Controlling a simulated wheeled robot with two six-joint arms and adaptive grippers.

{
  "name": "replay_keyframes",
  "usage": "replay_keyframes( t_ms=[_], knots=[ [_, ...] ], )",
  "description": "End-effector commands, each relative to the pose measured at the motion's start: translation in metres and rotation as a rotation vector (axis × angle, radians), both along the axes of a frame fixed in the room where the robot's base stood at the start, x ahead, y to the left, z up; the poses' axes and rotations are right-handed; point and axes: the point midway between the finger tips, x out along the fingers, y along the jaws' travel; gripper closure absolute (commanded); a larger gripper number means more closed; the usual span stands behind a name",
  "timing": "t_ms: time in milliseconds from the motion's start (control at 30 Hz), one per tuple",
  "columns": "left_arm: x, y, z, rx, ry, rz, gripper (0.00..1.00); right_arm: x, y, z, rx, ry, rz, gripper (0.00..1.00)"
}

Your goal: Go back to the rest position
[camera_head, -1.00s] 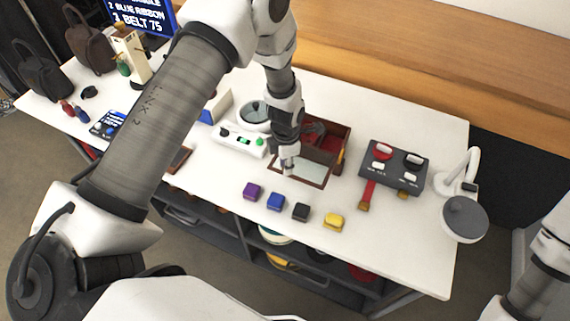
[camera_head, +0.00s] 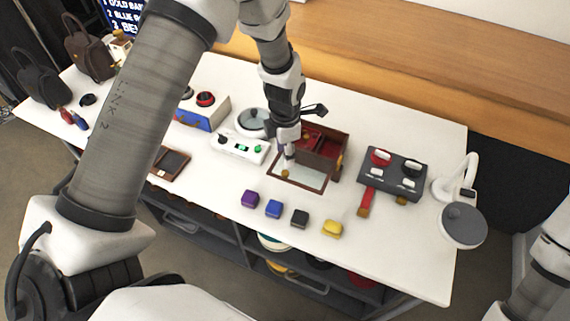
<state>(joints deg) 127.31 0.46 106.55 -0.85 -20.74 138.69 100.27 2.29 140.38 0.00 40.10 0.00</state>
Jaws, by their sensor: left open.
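My left arm comes in from the left and reaches across the white table (camera_head: 395,255). My left gripper (camera_head: 290,168) is open, with its fingers apart, above the near left part of an open reddish-brown box (camera_head: 329,160). A pale, mirror-like panel (camera_head: 309,179) lies at the box's near side. The gripper hides part of the box. I cannot tell whether a fingertip touches it. Only a piece of my right arm shows at the lower right edge, and its gripper is out of view.
Purple (camera_head: 250,198), blue (camera_head: 273,208), black (camera_head: 300,218) and yellow (camera_head: 332,228) small boxes line the near edge. A dark control panel (camera_head: 393,172) and a white lamp (camera_head: 463,224) stand right. A white device (camera_head: 239,146) is left of the gripper. Bags (camera_head: 88,52) stand far left.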

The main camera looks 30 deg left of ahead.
Motion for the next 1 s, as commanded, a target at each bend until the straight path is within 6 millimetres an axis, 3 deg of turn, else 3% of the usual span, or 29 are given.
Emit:
replay_keyframes(
  t_ms=[100, 200, 733, 867, 967, 1000],
  knots=[
    [0.000, 0.000, 0.024, 0.000, -0.003, 0.000, 0.51, 0.000, 0.000, 0.000, 0.000, 0.000, 0.000, 0.60],
    [0.000, 0.000, 0.034, 0.001, -0.001, 0.000, 0.51, 0.000, 0.000, 0.000, 0.000, 0.000, 0.000, 0.60],
    [-0.002, 0.000, 0.033, 0.000, 0.005, 0.000, 0.51, 0.000, 0.000, -0.001, 0.000, 0.000, 0.000, 0.60],
    [-0.021, 0.000, -0.003, -0.002, 0.076, 0.001, 0.51, 0.000, 0.000, -0.006, 0.000, 0.000, 0.000, 0.60],
    [-0.065, 0.001, -0.048, -0.004, 0.199, 0.005, 0.51, 0.000, 0.000, -0.011, 0.000, 0.000, 0.000, 0.60],
    [-0.088, 0.001, -0.067, -0.006, 0.255, 0.007, 0.51, 0.000, 0.000, -0.013, 0.000, 0.000, 0.000, 0.60]
  ],
)
